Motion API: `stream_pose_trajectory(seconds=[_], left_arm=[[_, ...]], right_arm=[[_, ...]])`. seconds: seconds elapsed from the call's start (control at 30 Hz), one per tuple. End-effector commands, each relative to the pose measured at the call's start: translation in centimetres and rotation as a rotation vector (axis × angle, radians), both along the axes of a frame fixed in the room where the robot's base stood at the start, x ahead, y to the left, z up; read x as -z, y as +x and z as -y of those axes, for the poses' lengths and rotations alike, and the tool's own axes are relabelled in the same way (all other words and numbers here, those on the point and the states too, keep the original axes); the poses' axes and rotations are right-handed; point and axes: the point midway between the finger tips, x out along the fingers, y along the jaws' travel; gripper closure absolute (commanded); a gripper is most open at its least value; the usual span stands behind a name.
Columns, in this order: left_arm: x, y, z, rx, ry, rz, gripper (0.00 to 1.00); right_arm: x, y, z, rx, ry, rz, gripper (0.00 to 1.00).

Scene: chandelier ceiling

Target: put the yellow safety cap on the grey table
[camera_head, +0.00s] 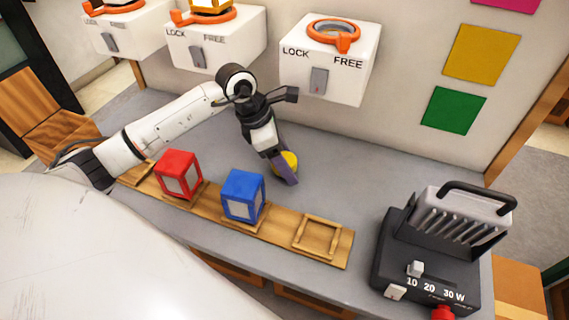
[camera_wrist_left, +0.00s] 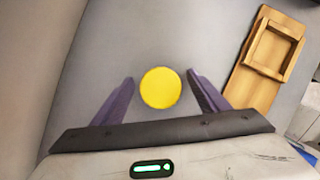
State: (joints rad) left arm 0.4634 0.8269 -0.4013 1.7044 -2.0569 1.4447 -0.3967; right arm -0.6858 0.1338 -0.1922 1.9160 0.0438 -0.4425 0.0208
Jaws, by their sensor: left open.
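The yellow safety cap (camera_head: 289,160) rests on the grey table (camera_head: 345,185), behind the wooden strip. In the head view, my left gripper (camera_head: 283,170) reaches down over the cap, and its fingers partly hide it. In the left wrist view, the cap (camera_wrist_left: 161,88) is a round yellow disc between the two purple fingers of my left gripper (camera_wrist_left: 164,85). The fingers are apart, with a gap visible on each side of the cap. My right gripper does not show in either view.
A wooden strip (camera_head: 285,225) holds a red block (camera_head: 179,174), a blue block (camera_head: 243,194) and an empty square frame. A dark device (camera_head: 430,255) with a handle stands at the right. White LOCK/FREE boxes (camera_head: 330,65) hang at the wall. Table right of the gripper is clear.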

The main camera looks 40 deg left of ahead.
Motion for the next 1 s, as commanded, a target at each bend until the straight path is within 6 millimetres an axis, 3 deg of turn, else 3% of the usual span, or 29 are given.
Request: stream_pose_trajectory(seconds=[0.07,0.33,0.73,1.0], left_arm=[[0.0,0.0,0.0,0.000,0.000,0.000,0.32],[-0.1,0.0,0.0,0.001,0.000,0.000,0.76],[-1.0,0.0,-0.1,0.000,0.001,0.002,0.76],[-5.3,-0.1,-0.3,-0.004,0.002,0.002,0.76]], right_arm=[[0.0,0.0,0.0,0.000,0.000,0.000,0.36],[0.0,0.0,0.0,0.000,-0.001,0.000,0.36],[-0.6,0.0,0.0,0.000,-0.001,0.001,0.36],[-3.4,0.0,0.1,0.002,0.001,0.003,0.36]])
